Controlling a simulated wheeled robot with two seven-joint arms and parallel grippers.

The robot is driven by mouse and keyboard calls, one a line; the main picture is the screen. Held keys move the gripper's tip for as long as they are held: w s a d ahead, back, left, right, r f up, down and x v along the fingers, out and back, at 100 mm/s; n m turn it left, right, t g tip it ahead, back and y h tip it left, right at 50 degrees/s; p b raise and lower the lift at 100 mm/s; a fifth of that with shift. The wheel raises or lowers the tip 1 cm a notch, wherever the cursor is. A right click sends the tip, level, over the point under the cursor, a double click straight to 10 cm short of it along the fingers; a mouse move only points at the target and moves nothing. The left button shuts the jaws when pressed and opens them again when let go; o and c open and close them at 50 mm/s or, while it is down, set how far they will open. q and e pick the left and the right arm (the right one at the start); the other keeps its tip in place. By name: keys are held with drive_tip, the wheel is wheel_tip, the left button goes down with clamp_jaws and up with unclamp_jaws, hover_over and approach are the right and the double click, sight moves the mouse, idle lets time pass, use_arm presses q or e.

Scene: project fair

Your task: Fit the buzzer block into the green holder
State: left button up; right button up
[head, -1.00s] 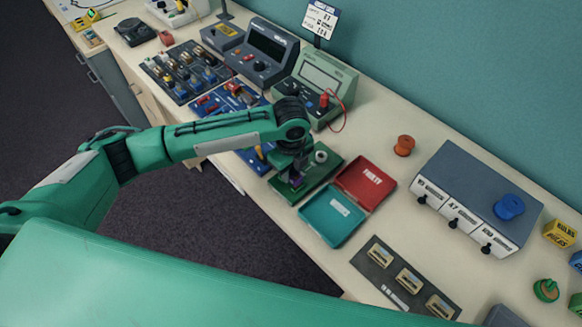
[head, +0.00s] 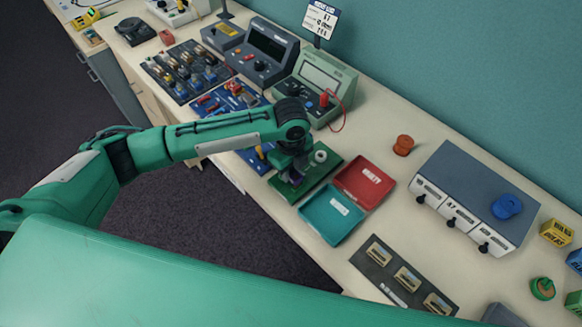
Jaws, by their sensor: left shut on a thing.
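The green holder (head: 322,172) lies on the bench as a flat green board, left of the red and teal trays. A small white round part (head: 320,156) stands on its far side. My left gripper (head: 292,180) points down over the holder's near left part. It is shut on a small dark purple piece, which I take to be the buzzer block (head: 293,181). Most of the block is hidden by the fingers, so I cannot tell whether it is seated or just above the board. My right gripper is not in view.
A red tray (head: 365,181) and a teal tray (head: 331,216) sit close right of the holder. A green meter (head: 318,83) with a red lead stands behind. A grey drawer unit (head: 470,190) and an orange spool (head: 403,145) are farther right.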

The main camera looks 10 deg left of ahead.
use_arm(q)
drive_tip(key=shift+p, duration=0.9)
idle(1.1)
idle(0.5)
drive_tip(key=shift+f, duration=0.7)
idle(0.5)
drive_tip(key=o, duration=1.5)
drive_tip(key=shift+o, duration=0.2)
drive_tip(key=shift+r, duration=0.1)
drive_tip(key=shift+r+p, duration=3.95)
drive_tip(key=shift+s+f, duration=0.1)
